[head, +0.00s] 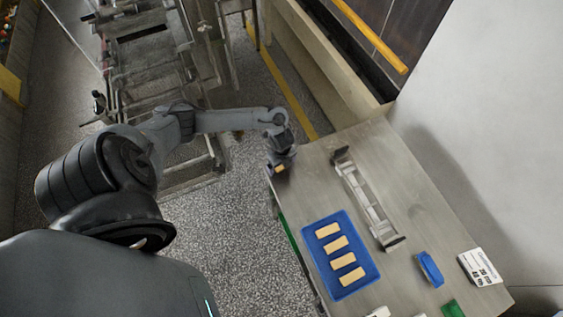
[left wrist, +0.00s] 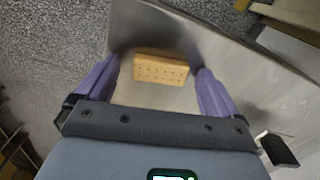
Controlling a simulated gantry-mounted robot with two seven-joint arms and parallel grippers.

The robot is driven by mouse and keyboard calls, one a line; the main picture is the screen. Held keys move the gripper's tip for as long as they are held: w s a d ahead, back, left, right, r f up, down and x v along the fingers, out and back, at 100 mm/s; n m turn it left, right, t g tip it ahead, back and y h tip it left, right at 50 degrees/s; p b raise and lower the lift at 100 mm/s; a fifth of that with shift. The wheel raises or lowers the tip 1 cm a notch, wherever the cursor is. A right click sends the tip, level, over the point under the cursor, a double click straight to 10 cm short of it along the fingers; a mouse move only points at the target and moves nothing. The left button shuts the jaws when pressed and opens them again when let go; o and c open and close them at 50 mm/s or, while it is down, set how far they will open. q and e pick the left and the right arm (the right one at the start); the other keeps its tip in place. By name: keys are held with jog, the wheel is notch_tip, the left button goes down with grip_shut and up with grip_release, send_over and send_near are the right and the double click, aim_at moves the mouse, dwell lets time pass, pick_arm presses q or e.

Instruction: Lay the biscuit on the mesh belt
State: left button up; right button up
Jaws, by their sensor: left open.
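My left gripper (head: 281,166) is over the far left corner of the steel table. It also shows in the left wrist view (left wrist: 158,75), with its two purple fingers spread apart. A tan rectangular biscuit (left wrist: 161,69) with rows of small holes lies between the fingertips, with a gap on either side. The biscuit shows as a small orange-tan patch (head: 279,168) under the gripper in the head view. A long narrow metal frame with raised ends (head: 367,205) stands on the table to the right; I cannot tell whether it carries the mesh belt. My right gripper is not in view.
A blue tray (head: 372,273) with several biscuits lies on the table (head: 400,185). A blue object (head: 430,268), a printed white card (head: 481,268) and a green item (head: 452,309) are at lower right. A white wall (head: 480,110) rises at the right.

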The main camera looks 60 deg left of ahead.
pick_arm(q)
jog(key=c, duration=0.9)
jog(key=shift+r, duration=0.1)
